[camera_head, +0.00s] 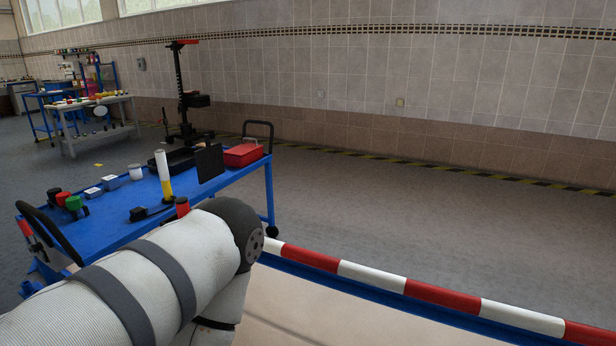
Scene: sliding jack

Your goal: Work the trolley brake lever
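A blue trolley (125,217) stands at the left, with a black handle loop (48,232) at its near left end and another at its far right end. A red and grey part (27,232) shows beside the near handle; I cannot tell whether it is the brake lever. My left arm, in a pale cover with dark bands, crosses the lower left and hides part of the trolley's near side. Neither gripper shows.
On the trolley are a red box (243,155), a black panel (210,162), a white and yellow cylinder (164,175) and small caps. A red and white striped rail (388,276) crosses the lower right. Open floor (430,215) lies beyond it.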

